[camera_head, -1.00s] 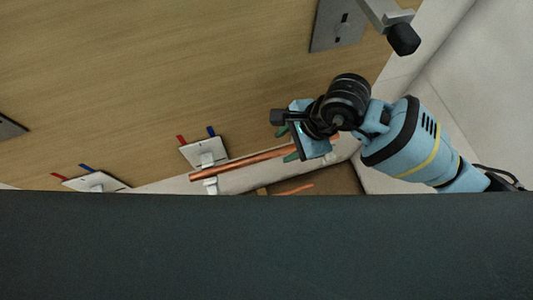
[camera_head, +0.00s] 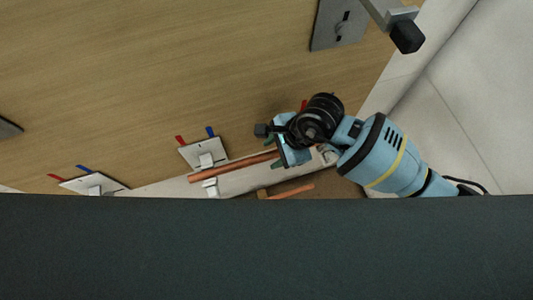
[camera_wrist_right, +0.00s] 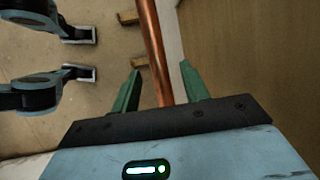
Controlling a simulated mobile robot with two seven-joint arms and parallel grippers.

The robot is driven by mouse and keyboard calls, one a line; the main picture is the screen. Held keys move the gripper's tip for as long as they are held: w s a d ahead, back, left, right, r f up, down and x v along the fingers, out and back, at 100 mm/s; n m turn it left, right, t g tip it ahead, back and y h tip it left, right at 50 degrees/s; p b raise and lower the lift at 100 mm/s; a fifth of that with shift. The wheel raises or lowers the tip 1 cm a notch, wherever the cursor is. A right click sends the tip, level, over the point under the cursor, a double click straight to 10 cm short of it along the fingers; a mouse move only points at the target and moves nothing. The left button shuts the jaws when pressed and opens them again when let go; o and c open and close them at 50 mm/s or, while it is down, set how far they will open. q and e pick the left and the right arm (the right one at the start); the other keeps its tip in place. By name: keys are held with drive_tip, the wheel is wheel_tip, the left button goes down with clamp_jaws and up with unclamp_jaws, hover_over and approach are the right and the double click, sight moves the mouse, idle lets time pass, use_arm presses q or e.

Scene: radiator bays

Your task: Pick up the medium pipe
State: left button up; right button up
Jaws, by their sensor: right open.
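A long copper pipe (camera_head: 225,169) lies along the edge of the wooden surface, on white supports; I take it for the medium pipe. My right gripper (camera_head: 275,151) is at its right part, with green fingers open. In the right wrist view, the pipe (camera_wrist_right: 151,35) runs between the two open fingers, and I see a gap on each side. The gripper body hides part of the pipe in the head view. A shorter copper piece (camera_head: 292,191) lies lower down; its full length is hidden. My left gripper is not in view.
White plates with red and blue levers (camera_head: 203,152) (camera_head: 93,184) sit along the lower edge of the wooden surface (camera_head: 150,80). A grey plate (camera_head: 336,30) is at the top, near a metal bracket with a black end (camera_head: 407,37). A dark panel (camera_head: 260,250) covers the bottom.

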sight(273, 154)
drive_tip(key=shift+a+f, duration=0.1)
drive_tip(key=shift+f, duration=0.1)
clamp_jaws()
idle(0.3)
wheel_tip(273, 154, up, 10)
drive_tip(key=p, duration=0.1)
idle(0.4)
